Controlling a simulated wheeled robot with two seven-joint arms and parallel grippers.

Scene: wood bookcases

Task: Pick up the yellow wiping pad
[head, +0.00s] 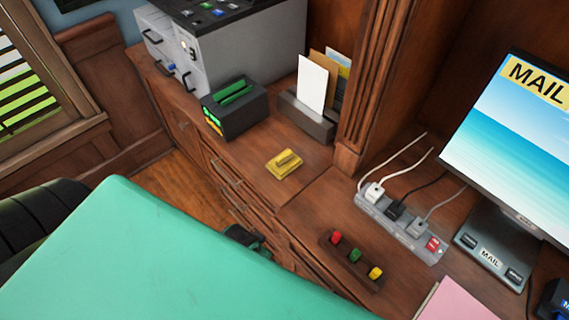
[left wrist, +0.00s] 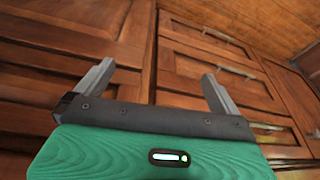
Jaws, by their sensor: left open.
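The yellow wiping pad (head: 284,164) lies on the wooden counter in the head view, with a raised grip on top. It sits in front of the letter holder and apart from the things around it. My left gripper (left wrist: 158,72) is open and empty in the left wrist view, with its two fingers spread before wooden cabinet fronts. The pad does not show in that view. In the head view, a large green part of my own arm fills the lower left and hides most of the left gripper. My right gripper is not in view.
A dark box with green top (head: 235,107) and a letter holder (head: 306,118) stand behind the pad. A wooden post (head: 367,80), a power strip (head: 402,226) and a tray of coloured pieces (head: 350,262) are to its right. Bare counter surrounds the pad.

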